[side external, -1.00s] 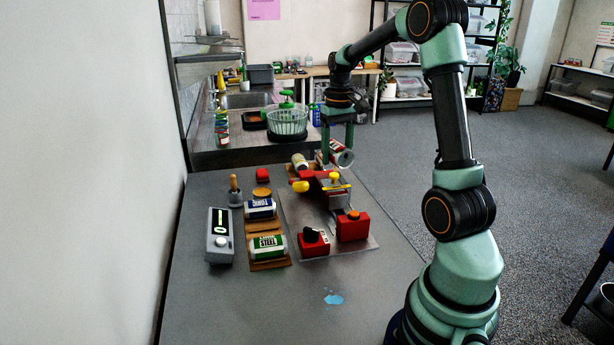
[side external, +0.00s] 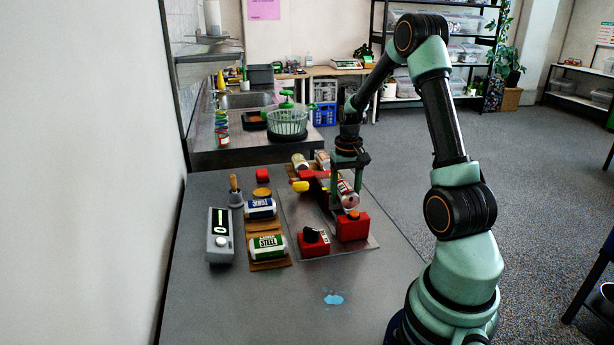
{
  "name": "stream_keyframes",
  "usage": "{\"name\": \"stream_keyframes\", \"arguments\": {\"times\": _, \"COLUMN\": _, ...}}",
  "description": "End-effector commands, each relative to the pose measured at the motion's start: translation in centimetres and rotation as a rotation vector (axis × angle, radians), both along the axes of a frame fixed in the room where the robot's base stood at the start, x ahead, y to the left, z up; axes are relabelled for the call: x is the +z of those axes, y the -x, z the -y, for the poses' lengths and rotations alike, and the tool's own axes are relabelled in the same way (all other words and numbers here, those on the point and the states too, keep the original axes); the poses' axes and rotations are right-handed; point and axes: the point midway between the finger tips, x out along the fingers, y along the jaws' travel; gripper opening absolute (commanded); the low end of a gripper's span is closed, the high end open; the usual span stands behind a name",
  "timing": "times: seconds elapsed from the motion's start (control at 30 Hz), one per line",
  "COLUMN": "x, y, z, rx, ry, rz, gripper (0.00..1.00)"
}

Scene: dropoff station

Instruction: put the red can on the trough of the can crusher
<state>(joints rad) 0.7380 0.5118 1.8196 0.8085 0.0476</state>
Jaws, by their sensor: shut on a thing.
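My gripper (side external: 347,190) is shut on the red can (side external: 345,187), which lies on its side with its silver end toward the camera. The can is at the right part of the can crusher (side external: 318,187), over or in the grey trough. The fingers and the can hide much of the trough, so I cannot tell whether the can touches it. The crusher has red and yellow parts and stands on a grey plate (side external: 287,212).
Two red boxes, one with a black knob (side external: 314,243) and one with an orange button (side external: 353,229), stand just in front. Cans labelled TONIC (side external: 261,208) and STEEL (side external: 267,246) lie left, beside a grey device (side external: 220,236). More cans (side external: 300,161) lie behind.

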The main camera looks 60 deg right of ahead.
Motion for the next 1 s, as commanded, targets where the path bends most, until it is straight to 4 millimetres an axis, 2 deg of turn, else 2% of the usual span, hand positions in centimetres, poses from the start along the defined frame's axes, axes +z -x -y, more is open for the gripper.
{"name": "stream_keyframes", "arguments": {"times": 0.53, "x": -4.6, "y": 0.1, "z": -0.1, "rx": 0.0, "ry": -0.002, "rz": -0.002, "gripper": 0.38}}
{"name": "stream_keyframes", "arguments": {"times": 1.0, "x": -5.5, "y": 0.0, "z": 0.0, "rx": 0.0, "ry": -0.001, "rz": -0.001, "gripper": 0.38}}
